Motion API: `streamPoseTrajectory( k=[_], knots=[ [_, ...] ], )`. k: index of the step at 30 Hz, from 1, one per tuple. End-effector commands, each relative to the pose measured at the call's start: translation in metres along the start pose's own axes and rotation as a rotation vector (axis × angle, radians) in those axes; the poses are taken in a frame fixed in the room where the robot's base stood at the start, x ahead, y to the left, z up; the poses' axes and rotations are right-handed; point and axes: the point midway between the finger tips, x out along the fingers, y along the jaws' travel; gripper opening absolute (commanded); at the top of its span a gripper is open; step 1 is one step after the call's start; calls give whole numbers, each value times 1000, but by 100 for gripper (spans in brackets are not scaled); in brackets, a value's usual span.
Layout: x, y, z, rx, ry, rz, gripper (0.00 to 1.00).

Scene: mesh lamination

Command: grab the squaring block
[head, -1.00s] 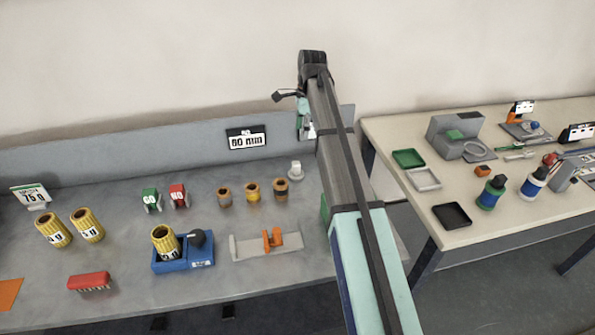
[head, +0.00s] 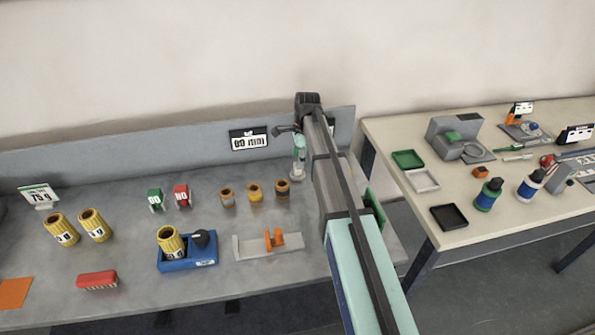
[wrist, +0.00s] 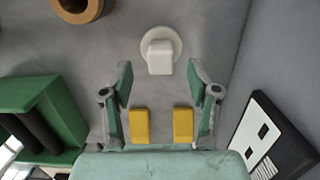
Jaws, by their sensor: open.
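The squaring block (wrist: 160,58), a small white square piece on a round white base, stands upright on the grey bench in the wrist view. My gripper (wrist: 161,82) is open. Its two fingertips lie just short of the block, one to each side of it in the picture, with nothing between the yellow pads. I see no contact with the block. In the head view my gripper (head: 299,152) hangs low over the back of the bench, and the block is mostly hidden behind or under it.
A brown ring-topped spool (wrist: 82,8) stands near the block at upper left. A green fixture with dark rollers (wrist: 62,112) is close on the left. The 60 mm sign (head: 249,139) and back wall are on the other side.

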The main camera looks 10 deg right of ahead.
Motion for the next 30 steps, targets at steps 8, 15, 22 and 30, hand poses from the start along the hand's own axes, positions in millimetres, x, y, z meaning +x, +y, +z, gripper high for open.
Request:
streamPoseTrajectory(
  k=[8, 15, 22, 30],
  knots=[
    [30, -1, 0, 0, 0, 2, 60],
    [34, -1, 0, 0, 0, 0, 60],
    [34, -1, 0, 0, 0, 0, 0],
    [34, -1, 0, 0, 0, 0, 0]
  ],
)
